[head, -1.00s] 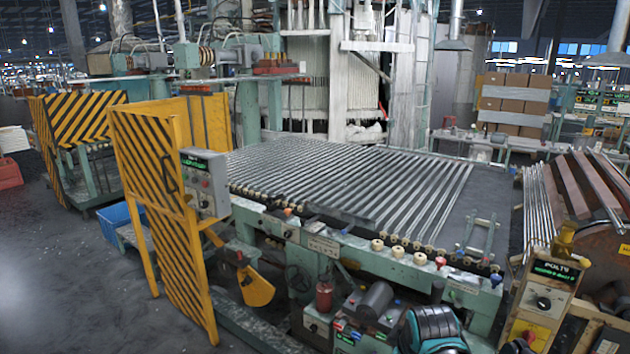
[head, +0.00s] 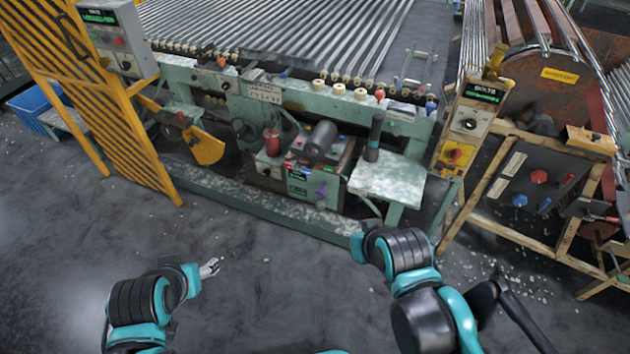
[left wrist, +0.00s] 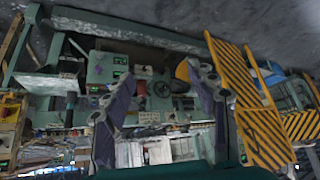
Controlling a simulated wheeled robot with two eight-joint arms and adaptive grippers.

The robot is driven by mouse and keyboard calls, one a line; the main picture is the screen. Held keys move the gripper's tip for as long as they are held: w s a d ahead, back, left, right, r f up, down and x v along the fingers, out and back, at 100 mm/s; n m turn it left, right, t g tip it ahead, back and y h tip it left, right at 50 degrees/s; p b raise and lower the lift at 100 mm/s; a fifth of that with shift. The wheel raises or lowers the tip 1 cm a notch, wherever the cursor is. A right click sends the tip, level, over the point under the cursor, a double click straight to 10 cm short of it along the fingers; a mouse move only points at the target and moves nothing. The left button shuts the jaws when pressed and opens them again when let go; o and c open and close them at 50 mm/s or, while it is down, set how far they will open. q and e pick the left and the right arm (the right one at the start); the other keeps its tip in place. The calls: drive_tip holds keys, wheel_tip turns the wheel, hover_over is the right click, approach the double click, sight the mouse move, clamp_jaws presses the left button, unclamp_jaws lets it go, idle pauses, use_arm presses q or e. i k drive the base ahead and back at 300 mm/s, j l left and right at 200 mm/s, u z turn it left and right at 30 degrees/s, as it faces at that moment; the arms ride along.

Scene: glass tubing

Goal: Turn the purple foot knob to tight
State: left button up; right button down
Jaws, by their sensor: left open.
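The purple knob (head: 321,191) sits low on the front of a small green control box (head: 300,184) under the machine's front rail. My left gripper (head: 209,268) is in front of the machine over the floor, to the left of the knob and well apart from it. In the left wrist view its two fingers (left wrist: 160,72) are spread with nothing between them. That view shows the machine upside down, with the control box (left wrist: 106,68) left of the fingers. My right arm reaches in from the lower right, but its gripper does not show.
A green side table (head: 388,180) stands right of the box. A red cylinder (head: 271,140) and a grey motor (head: 321,138) are at the box's top. A yellow striped guard (head: 85,95) stands left.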

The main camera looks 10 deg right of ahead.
sight(320, 192)
drive_tip(key=j+z, duration=0.15)
drive_tip(key=z, duration=0.25)
drive_tip(key=j+z, duration=0.15)
drive_tip(key=z, duration=0.25)
drive_tip(key=i+j+z, duration=0.1)
drive_tip(key=z, duration=0.25)
drive_tip(key=j+z, duration=0.2)
drive_tip(key=z, duration=0.2)
drive_tip(key=k+j+z, duration=0.15)
drive_tip(key=j, duration=0.25)
drive_tip(key=j+z, duration=0.1)
drive_tip(key=j, duration=0.3)
drive_tip(key=k+j+z, duration=0.15)
drive_tip(key=j, duration=0.2)
drive_tip(key=k+j+z, duration=0.15)
drive_tip(key=j, duration=0.25)
drive_tip(key=k+j+z, duration=0.1)
drive_tip(key=j, duration=0.25)
drive_tip(key=k+j+z, duration=0.15)
drive_tip(key=j, duration=0.9)
